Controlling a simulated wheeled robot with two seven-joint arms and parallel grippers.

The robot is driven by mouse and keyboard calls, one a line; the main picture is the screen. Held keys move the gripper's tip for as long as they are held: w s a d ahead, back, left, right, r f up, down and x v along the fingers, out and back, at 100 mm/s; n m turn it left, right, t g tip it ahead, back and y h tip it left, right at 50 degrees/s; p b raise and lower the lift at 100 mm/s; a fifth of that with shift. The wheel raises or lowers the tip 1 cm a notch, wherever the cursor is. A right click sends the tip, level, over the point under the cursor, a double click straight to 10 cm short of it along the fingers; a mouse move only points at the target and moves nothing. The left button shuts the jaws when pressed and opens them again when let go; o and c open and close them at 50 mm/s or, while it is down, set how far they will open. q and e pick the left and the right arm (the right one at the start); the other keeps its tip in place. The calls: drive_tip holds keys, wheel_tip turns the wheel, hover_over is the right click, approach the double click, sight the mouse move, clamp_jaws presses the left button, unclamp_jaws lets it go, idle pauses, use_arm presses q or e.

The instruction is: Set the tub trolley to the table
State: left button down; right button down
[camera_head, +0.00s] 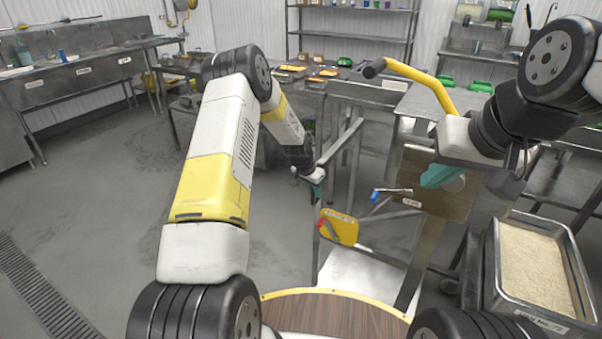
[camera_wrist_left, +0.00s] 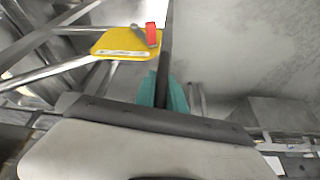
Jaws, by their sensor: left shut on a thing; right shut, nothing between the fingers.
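My left gripper (camera_head: 316,183) has teal fingertips shut on a thin dark bar, seemingly the tub trolley's handle. In the left wrist view the fingers (camera_wrist_left: 163,92) close around this dark bar (camera_wrist_left: 166,58). A steel frame (camera_head: 356,165) stands beside the gripper; whether it belongs to the trolley or the table is unclear. A steel tub (camera_head: 490,262) filled with pale rice (camera_head: 535,268) stands at the right, its support mostly hidden. My right gripper (camera_head: 441,177) is shut and empty above a brown board (camera_head: 430,208). A steel table (camera_head: 372,93) stands behind.
A yellow plate (camera_head: 341,228) with a red part hangs below my left gripper; it shows in the left wrist view (camera_wrist_left: 122,44). A blue-handled tool (camera_head: 390,192) lies by the brown board. Sinks (camera_head: 70,70) line the left wall. Floor (camera_head: 100,190) at left is clear.

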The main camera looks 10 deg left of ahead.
use_arm(q)
drive_tip(key=s+d, duration=0.3)
drive_tip(key=d, duration=0.5)
drive_tip(key=c, duration=1.4)
unclamp_jaws()
drive_tip(key=shift+d+f, duration=0.1)
drive_tip(key=shift+d, duration=0.05)
drive_tip(key=v, duration=0.8)
